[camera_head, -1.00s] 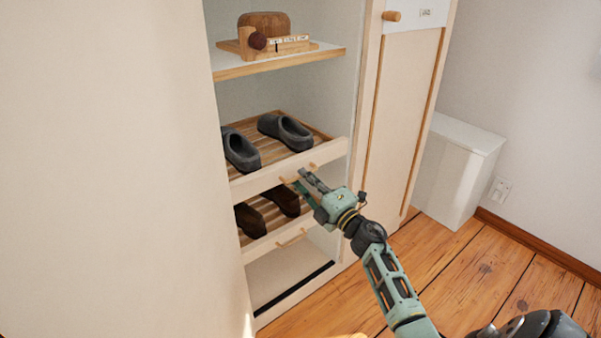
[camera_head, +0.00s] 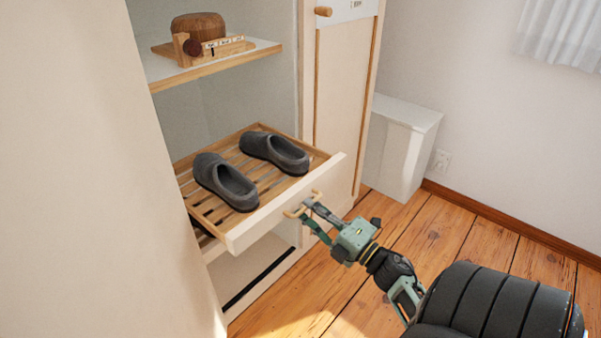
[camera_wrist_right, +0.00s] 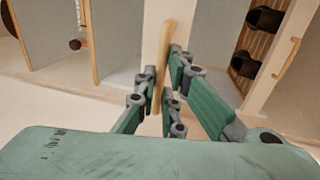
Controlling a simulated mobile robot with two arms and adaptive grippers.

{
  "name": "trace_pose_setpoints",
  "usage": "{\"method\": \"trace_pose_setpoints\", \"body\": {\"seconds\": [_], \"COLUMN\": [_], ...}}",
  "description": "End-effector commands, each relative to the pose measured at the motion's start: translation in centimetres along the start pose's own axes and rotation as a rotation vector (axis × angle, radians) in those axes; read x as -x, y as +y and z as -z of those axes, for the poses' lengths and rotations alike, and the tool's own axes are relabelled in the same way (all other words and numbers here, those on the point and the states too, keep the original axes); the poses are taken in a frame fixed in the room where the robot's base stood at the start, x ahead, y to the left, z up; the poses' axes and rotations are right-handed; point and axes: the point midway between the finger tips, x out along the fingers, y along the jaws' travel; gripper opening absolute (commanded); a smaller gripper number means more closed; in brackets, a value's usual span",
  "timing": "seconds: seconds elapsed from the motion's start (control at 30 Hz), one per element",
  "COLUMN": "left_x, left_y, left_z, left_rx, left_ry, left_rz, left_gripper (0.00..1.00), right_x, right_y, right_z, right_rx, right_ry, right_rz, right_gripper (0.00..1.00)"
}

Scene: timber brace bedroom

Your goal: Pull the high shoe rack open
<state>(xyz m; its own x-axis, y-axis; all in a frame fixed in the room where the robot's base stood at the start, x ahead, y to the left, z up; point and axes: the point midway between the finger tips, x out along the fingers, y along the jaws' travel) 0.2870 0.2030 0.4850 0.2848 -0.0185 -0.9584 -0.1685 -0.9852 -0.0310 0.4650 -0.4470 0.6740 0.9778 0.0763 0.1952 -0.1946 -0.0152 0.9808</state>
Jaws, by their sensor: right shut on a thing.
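The high shoe rack (camera_head: 211,214) is a slatted wooden tray with a pale front board, and it stands out of the cabinet. Two dark grey clogs (camera_head: 226,182) lie on its slats. My right gripper (camera_head: 307,211) is shut on the wooden handle (camera_head: 316,194) of the front board. In the right wrist view the handle (camera_wrist_right: 163,55) runs between the fingers of my right gripper (camera_wrist_right: 166,85). My left gripper is not in view.
A shelf (camera_head: 218,60) above holds a wooden item with a round brown top. The lower rack is mostly hidden in the head view; dark shoes (camera_wrist_right: 262,20) show in the wrist view. A white bin-like box (camera_head: 398,150) stands right of the cabinet. The wooden floor (camera_head: 465,235) in front is clear.

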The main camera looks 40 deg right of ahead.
Motion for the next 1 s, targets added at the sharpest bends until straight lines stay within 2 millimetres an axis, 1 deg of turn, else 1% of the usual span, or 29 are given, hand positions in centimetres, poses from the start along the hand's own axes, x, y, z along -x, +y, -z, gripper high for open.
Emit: {"method": "trace_pose_setpoints", "body": {"seconds": [0.03, 0.13, 0.5, 0.53, 0.73, 1.0], "left_x": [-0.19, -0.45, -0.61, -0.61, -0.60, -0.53], "left_y": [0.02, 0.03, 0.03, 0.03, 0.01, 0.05], "left_z": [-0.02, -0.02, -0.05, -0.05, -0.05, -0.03], "left_rx": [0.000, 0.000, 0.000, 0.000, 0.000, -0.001], "left_ry": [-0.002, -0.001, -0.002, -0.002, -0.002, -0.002], "left_rz": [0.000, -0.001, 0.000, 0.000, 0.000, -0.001], "left_gripper": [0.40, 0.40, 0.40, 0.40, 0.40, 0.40], "right_x": [0.38, 0.70, 0.82, 0.82, 0.80, 0.79], "right_y": [0.01, 0.07, 0.06, 0.06, 0.08, 0.12], "right_z": [0.05, 0.05, 0.05, 0.05, 0.03, 0.01], "right_rx": [-0.001, 0.000, 0.000, 0.000, 0.000, 0.000], "right_ry": [0.000, 0.001, 0.001, 0.001, 0.001, 0.000], "right_rz": [0.002, 0.002, 0.001, 0.001, 0.001, 0.000], "right_gripper": [0.00, 0.00, 0.00, 0.09, 0.27, 0.27]}}
